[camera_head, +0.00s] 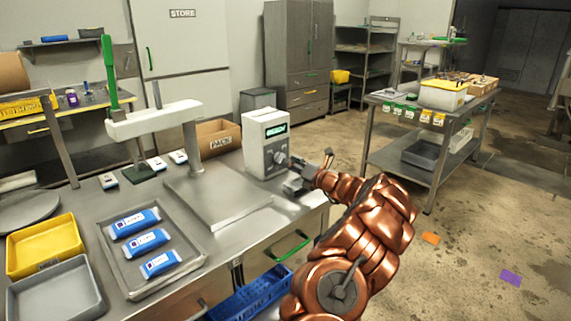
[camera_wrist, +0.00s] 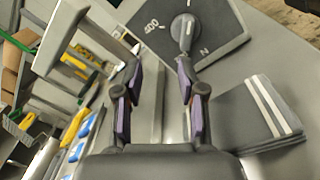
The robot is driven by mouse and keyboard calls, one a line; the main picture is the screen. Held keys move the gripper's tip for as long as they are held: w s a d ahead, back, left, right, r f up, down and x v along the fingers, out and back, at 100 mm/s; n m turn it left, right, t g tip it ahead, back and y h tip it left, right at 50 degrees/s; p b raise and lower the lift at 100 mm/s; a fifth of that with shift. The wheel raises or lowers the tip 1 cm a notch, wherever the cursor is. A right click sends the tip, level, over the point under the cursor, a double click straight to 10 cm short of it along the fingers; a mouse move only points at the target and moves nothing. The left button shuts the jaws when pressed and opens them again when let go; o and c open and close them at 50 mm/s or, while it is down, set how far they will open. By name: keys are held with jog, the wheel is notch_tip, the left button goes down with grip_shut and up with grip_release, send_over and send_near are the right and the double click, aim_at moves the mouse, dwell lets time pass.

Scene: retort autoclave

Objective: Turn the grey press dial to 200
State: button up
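The grey press dial (camera_head: 280,158) is on the front of a pale box-shaped unit (camera_head: 254,136) with a green-lit display (camera_head: 276,130), whose digits are too small to read. In the wrist view the dial (camera_wrist: 184,27) is a round knob with a raised grip bar on a dark plate, with "400" printed to its left and another, partly legible mark below it. Its exact setting cannot be told. My gripper (camera_head: 297,184) is just in front of and below the dial. In the wrist view my gripper (camera_wrist: 159,66) is open and empty, its right fingertip close below the knob.
A flat metal plate with a post and white arm (camera_head: 155,119) stands left of the unit. A tray (camera_head: 187,262) of blue packs, a yellow tray (camera_head: 40,240) and a grey bin (camera_head: 60,292) are at the left.

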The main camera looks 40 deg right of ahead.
aim_at(280, 158)
jog(key=d, duration=0.1)
jog(key=s+d+f+m+h, duration=0.1)
jog(key=d, duration=0.1)
jog(key=shift+s+f, duration=0.1)
jog(key=shift+s, duration=0.05)
jog(key=shift+w+d, duration=0.15)
jog(key=shift+w, duration=0.05)
jog(key=w+p, duration=0.1)
jog(key=w, duration=0.5)
jog(key=shift+w+f, duration=0.15)
jog(key=shift+w, duration=0.45)
jog(key=shift+c, duration=0.4)
grip_shut()
